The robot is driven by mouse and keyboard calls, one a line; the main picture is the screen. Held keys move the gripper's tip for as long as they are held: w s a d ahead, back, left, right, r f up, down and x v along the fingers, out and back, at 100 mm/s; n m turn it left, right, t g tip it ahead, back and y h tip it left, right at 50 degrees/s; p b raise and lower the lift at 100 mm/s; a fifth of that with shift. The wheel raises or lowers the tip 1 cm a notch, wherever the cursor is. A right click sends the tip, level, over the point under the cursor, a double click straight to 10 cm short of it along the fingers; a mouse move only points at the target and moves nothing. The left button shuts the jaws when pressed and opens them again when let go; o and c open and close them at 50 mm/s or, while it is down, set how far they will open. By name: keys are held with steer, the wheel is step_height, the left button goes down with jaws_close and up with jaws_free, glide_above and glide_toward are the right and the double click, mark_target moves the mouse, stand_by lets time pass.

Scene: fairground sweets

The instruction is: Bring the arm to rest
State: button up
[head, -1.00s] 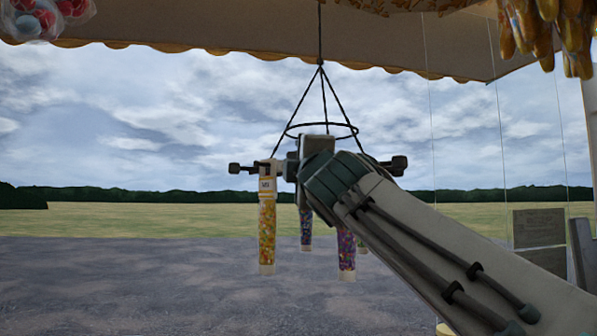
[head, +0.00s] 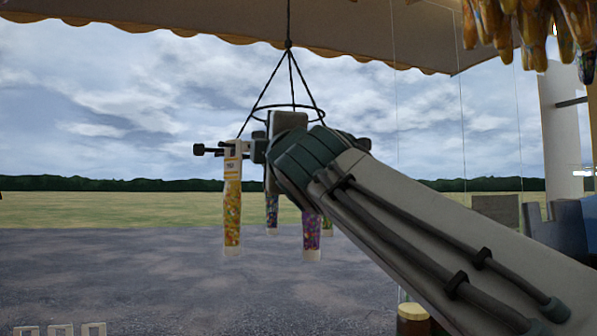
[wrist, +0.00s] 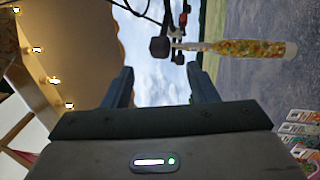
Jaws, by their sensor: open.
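My arm (head: 430,235) reaches up from the lower right in the head view, ending in front of a hanging rack. My gripper's fingers are hidden there. In the wrist view my gripper (wrist: 164,82) is open, with two dark fingers apart and nothing between them. The rack has a black ring (head: 258,113) on cords. A tube of yellow and orange sweets (head: 232,213) hangs at its left; it also shows in the wrist view (wrist: 250,48), beyond and right of the fingers. A purple tube (head: 311,236) and others hang behind, partly covered by my arm.
A scalloped awning (head: 200,22) spans the top. Bags of yellow sweets (head: 535,30) hang at the upper right. A pale post (head: 562,130) stands at the right, and a jar (head: 412,318) sits below my arm. Open ground lies to the left.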

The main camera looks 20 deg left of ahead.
steer(key=shift+f, duration=0.1)
steer(key=w+d+f+m+g+h+p, duration=0.25)
steer(key=d+f+m+h, duration=0.35)
steer(key=d+f, duration=0.55)
steer(key=w+d+f+m+g+h+p, duration=0.1)
steer(key=w+d+f+m+g+h, duration=0.15)
steer(key=d+f+m+h, duration=0.85)
steer(key=s+d+f+m+g+y, duration=0.1)
steer(key=s+d+f+m+g, duration=0.1)
steer(key=s+f, duration=0.5)
steer(key=s+d+f+m+g+y+p, duration=0.1)
steer(key=s+d+f+m+g+y, duration=0.1)
steer(key=s+f, duration=0.5)
steer(key=s+d+f+m+g+y+p, duration=0.1)
steer(key=s+d+f+m+g, duration=0.3)
steer(key=f, duration=1)
steer(key=s+d+g+y, duration=0.1)
steer(key=s+d, duration=0.2)
steer(key=shift+d+f+g, duration=0.3)
steer(key=shift+f, duration=0.1)
